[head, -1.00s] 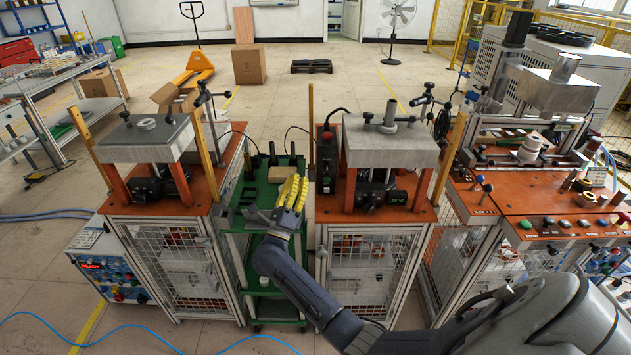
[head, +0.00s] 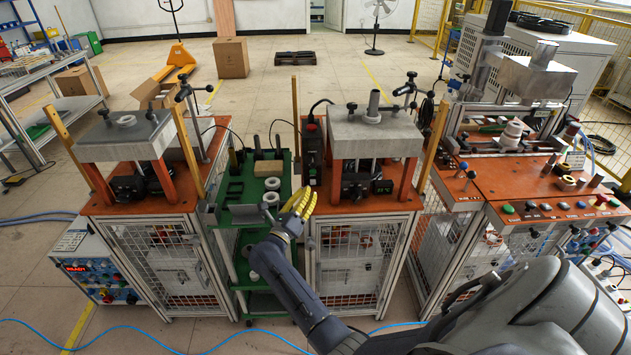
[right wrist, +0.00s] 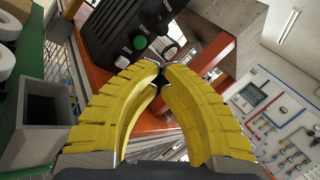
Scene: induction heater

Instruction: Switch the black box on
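The black box (head: 313,148) stands upright on the orange top, left of the right-hand press, with a red part near its top in the head view. My right gripper (head: 304,198) has yellow fingers and is in front of and below the box in the head view. In the wrist view my right gripper (right wrist: 161,69) has its fingertips together, just below the buttons, with no object held. Contact cannot be told. My left gripper is out of view.
A green cart (head: 232,215) with white rings (head: 272,184) stands left of my right gripper. The right-hand press (head: 372,138) stands right of the box, its orange leg (right wrist: 213,55) close by in the wrist view. A grey open bin (right wrist: 45,108) lies left of my fingers.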

